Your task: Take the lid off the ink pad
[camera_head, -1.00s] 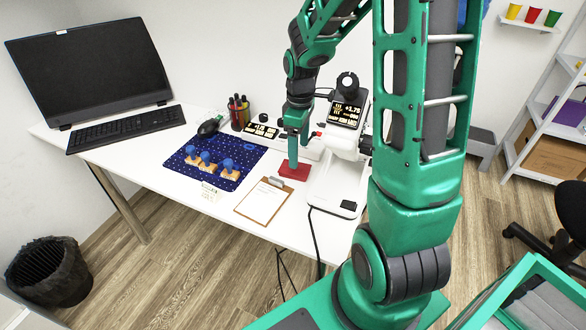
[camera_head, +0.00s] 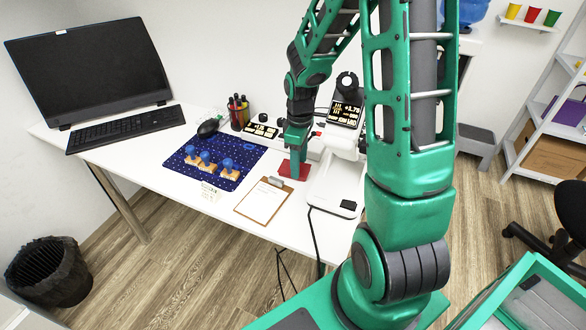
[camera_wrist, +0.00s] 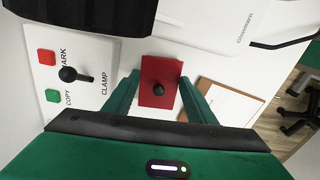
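The ink pad shows as a small red square (camera_head: 284,170) on the white table in the head view. In the wrist view its red lid (camera_wrist: 158,72) has a black round knob (camera_wrist: 158,89) in the middle. My gripper (camera_head: 295,175) is over the pad, pointing down. In the wrist view my gripper (camera_wrist: 160,80) is open, with one green finger to the left of the lid and one to the right. The knob lies between them and no finger visibly touches it. The pad's inside is hidden under the lid.
A clipboard (camera_head: 262,203) lies just left of the pad, and a white device (camera_head: 333,188) stands close on its right. A blue mat (camera_head: 205,182) bears several stamps. In the wrist view, a panel with buttons and a lever (camera_wrist: 73,75) is at the left.

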